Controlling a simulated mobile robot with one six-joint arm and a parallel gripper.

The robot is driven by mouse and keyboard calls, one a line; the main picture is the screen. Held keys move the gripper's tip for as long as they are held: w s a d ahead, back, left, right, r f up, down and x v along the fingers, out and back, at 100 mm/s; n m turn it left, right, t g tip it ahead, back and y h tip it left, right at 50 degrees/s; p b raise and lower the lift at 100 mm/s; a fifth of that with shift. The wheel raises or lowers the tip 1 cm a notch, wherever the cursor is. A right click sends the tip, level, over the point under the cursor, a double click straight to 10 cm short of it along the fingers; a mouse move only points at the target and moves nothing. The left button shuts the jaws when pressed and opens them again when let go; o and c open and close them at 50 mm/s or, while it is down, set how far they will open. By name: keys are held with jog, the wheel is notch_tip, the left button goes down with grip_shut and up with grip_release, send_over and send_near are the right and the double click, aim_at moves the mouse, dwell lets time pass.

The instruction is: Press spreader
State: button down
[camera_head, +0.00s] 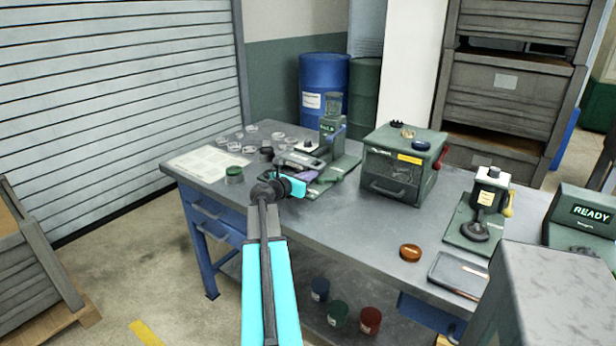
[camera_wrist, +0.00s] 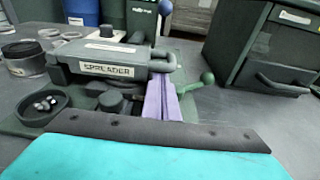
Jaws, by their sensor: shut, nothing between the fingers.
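The spreader (camera_wrist: 112,68) is a grey-green block labelled SPREADER, with a grey bar handle at its right end; it stands on a green base and also shows in the head view (camera_head: 299,161). A purple strip (camera_wrist: 162,98) lies beside the block at its right end. A dark round cup (camera_wrist: 44,105) with small shiny pieces sits at its left. My gripper (camera_head: 291,186) is shut and empty, at the near side of the spreader. In the wrist view its cyan and dark parts fill the bottom and hide the near edge. I cannot tell whether it touches the spreader.
A green oven-like box (camera_head: 398,163) stands right of the spreader, with a press-like device (camera_head: 485,205) further right. Several clear dishes (camera_head: 251,129) and a paper sheet (camera_head: 207,163) lie left on the workbench (camera_head: 340,232). An amber disc (camera_head: 410,252) lies near the front edge.

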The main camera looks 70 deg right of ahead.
jog(key=shift+d, duration=0.15)
jog(key=shift+r, duration=0.1)
jog(key=shift+a+r, duration=0.1)
jog(key=shift+a, duration=0.1)
jog(key=shift+r+p, duration=0.1)
jog(key=shift+p, duration=0.35)
